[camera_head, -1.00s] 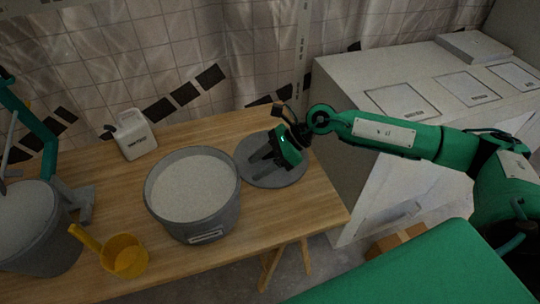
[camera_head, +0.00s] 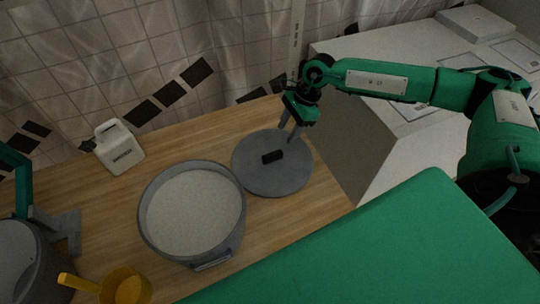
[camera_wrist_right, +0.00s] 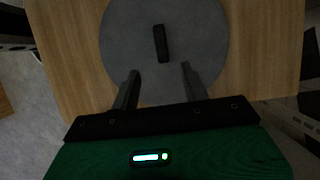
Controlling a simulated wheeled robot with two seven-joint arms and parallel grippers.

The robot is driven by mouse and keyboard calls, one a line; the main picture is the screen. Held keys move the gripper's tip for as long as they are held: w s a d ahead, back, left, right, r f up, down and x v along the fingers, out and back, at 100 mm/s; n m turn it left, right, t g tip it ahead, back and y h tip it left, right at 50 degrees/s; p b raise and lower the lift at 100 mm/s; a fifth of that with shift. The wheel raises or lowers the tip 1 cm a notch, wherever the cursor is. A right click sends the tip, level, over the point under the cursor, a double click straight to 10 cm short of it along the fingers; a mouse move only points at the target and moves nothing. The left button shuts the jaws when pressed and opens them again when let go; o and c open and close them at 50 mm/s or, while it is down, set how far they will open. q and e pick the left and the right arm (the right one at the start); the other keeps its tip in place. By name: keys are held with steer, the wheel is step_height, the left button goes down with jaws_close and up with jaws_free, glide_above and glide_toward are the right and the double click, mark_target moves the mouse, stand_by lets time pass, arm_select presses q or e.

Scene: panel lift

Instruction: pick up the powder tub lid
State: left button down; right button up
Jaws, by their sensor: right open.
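The powder tub lid (camera_head: 258,181) is a round grey disc with a dark bar handle (camera_head: 272,157) in its middle. It lies flat on the wooden table, right of the powder tub. The lid (camera_wrist_right: 190,60) and its handle (camera_wrist_right: 161,43) also show in the right wrist view. My right gripper (camera_head: 291,137) is open and empty above the lid's far edge. In the right wrist view its two fingers (camera_wrist_right: 160,76) point towards the handle, with the handle beyond the tips. The powder tub (camera_head: 152,243) is grey, open and full of pale powder. My left gripper is not clearly visible.
A white jug (camera_head: 122,150) stands at the back left of the table (camera_head: 100,210). A yellow scoop (camera_head: 125,287) lies at the front left beside another grey tub (camera_head: 22,262). A white cabinet (camera_head: 350,130) stands right of the table.

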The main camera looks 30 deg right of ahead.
glide_above(274, 153)
steer(key=d, duration=0.2)
steer(key=f, duration=0.5)
steer(key=shift+s+f+p, duration=0.15)
steer(key=shift+s+p, duration=0.05)
steer(key=shift+p, duration=0.1)
steer(key=shift+a+f, duration=0.2)
steer(key=shift+f, duration=0.15)
steer(key=p+x, duration=0.1)
steer(key=x, duration=0.2)
steer(key=shift+w+a+f, duration=0.1)
steer(key=shift+a+f, duration=0.05)
steer(key=shift+f, duration=0.15)
steer(key=shift+a+f, duration=0.1)
steer(key=shift+f, duration=0.2)
arm_select(q)
steer(key=shift+s+a+r, duration=0.1)
steer(key=shift+s+a, duration=0.05)
steer(key=shift+s, duration=0.5)
steer(key=shift+s+a+r, duration=0.1)
steer(key=shift+s, duration=0.5)
arm_select(e)
steer(key=shift+c, duration=0.3)
arm_select(q)
steer(key=shift+w+d, duration=0.1)
steer(key=shift+d, duration=0.1)
arm_select(e)
jaws_close()
